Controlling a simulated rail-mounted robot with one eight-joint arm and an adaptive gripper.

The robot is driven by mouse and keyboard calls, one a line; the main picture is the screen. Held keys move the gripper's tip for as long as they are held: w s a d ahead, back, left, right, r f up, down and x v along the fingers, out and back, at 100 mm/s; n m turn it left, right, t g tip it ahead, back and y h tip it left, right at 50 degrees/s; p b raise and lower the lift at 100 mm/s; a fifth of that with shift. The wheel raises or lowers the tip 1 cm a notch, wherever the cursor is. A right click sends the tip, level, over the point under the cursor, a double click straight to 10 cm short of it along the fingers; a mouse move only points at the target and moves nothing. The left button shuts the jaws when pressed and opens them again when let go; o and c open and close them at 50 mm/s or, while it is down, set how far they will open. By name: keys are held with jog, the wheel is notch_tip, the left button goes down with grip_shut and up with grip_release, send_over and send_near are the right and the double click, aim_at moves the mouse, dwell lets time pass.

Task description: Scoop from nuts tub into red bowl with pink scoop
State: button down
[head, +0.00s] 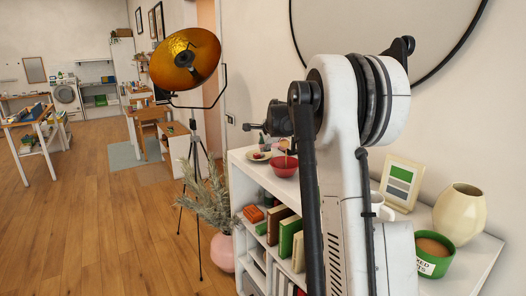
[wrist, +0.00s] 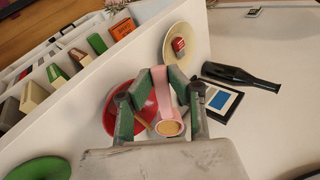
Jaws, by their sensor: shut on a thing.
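My gripper (wrist: 159,80) is shut on the pink scoop (wrist: 162,96) in the wrist view. The scoop's round cup shows a tan filling (wrist: 168,128). The red bowl (wrist: 117,108) lies behind the scoop and fingers in that view, partly hidden by them; the gap between scoop and bowl is hard to judge. In the head view the red bowl (head: 284,168) sits on the white shelf top, left of my arm. The green nuts tub (head: 434,262), with tan contents and a label, stands at the near right end. My fingers and the scoop are not clear in the head view.
A cream plate (wrist: 178,42) with a red item, a dark bottle (wrist: 240,76) and a small framed picture (wrist: 222,102) are close to the gripper. A cream vase (head: 460,212) and a picture frame (head: 402,183) stand near the tub. Books fill the shelves below.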

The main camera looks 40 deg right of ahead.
jog(key=t+b, duration=0.2)
jog(key=b, duration=0.1)
jog(key=f+t+h+b, duration=0.1)
jog(key=t+b, duration=0.2)
jog(key=s+f+t+h+b, duration=0.1)
jog(key=t+b, duration=0.1)
jog(key=b, duration=0.1)
jog(key=shift+s+a+f+t, duration=0.1)
jog(key=shift+a+f+t, duration=0.1)
jog(key=shift+t, duration=0.1)
jog(key=shift+s+f+t+h+b, duration=0.15)
jog(key=shift+t+h+b, duration=0.15)
jog(key=shift+t+b, duration=0.65)
jog(key=shift+f+t+h+b, duration=0.15)
jog(key=shift+t+h+b, duration=0.2)
jog(key=shift+b, duration=1.2)
jog(key=shift+s+a+f+t+h+b, duration=0.1)
jog(key=shift+t+h+b, duration=0.25)
jog(key=shift+t+b, duration=0.95)
jog(key=shift+s+f+t+h+b, duration=0.1)
jog(key=shift+t+h+b, duration=0.2)
jog(key=shift+t+b, duration=0.95)
jog(key=shift+g+b, duration=0.45)
jog(key=shift+s+r, duration=0.1)
jog(key=shift+r, duration=0.05)
